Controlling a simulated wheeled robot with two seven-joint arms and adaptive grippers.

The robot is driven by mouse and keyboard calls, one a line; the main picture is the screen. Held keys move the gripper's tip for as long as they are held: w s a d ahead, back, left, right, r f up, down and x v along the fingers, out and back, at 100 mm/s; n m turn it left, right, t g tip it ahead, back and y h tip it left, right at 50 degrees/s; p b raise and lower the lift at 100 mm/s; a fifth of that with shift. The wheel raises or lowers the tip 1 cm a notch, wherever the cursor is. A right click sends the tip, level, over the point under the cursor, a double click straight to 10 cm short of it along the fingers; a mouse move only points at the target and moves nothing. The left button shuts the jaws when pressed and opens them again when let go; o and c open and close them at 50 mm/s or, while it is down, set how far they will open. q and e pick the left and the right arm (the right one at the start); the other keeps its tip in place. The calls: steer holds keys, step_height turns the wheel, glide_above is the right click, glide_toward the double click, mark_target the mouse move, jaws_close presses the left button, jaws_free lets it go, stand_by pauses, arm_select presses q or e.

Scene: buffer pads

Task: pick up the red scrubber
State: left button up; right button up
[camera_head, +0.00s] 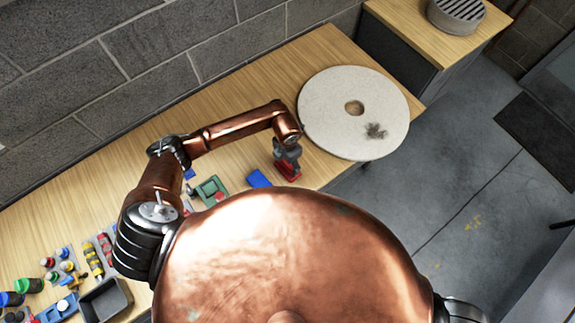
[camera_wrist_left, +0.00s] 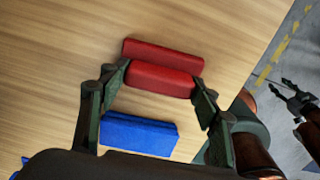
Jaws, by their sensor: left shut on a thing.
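The red scrubber (camera_head: 289,172) is near the table's front edge, below the large round pad in the head view. In the left wrist view the scrubber (camera_wrist_left: 160,80) shows as a raised red block with a wider red strip (camera_wrist_left: 160,51) behind it. My left gripper (camera_head: 287,160) comes down on it from above. In the wrist view its two fingers (camera_wrist_left: 164,82) press on the block's two ends, so it is shut on the scrubber. I cannot tell whether the scrubber is clear of the table. My right gripper (camera_wrist_left: 287,92) is off to the right, empty, with its fingers apart.
A blue block (camera_head: 258,178) lies just left of the scrubber. A large white round pad (camera_head: 335,110) lies close behind. A green item (camera_head: 211,189), a dark tray (camera_head: 104,301) and several jars and small items stand to the left. A brick wall (camera_head: 150,50) runs behind the table.

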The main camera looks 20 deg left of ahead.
arm_select(q)
steer(key=shift+r, duration=0.3)
step_height(320, 180, up, 2)
steer(key=shift+r+b, duration=0.1)
steer(key=shift+b, duration=0.25)
steer(key=s+d+r+b, duration=0.1)
steer(key=s+d+r, duration=0.6)
steer(key=d+r, duration=0.3)
steer(key=shift+s+d+b, duration=0.15)
steer(key=shift+d+b, duration=0.2)
steer(key=shift+d, duration=0.65)
steer(key=shift+r, duration=0.1)
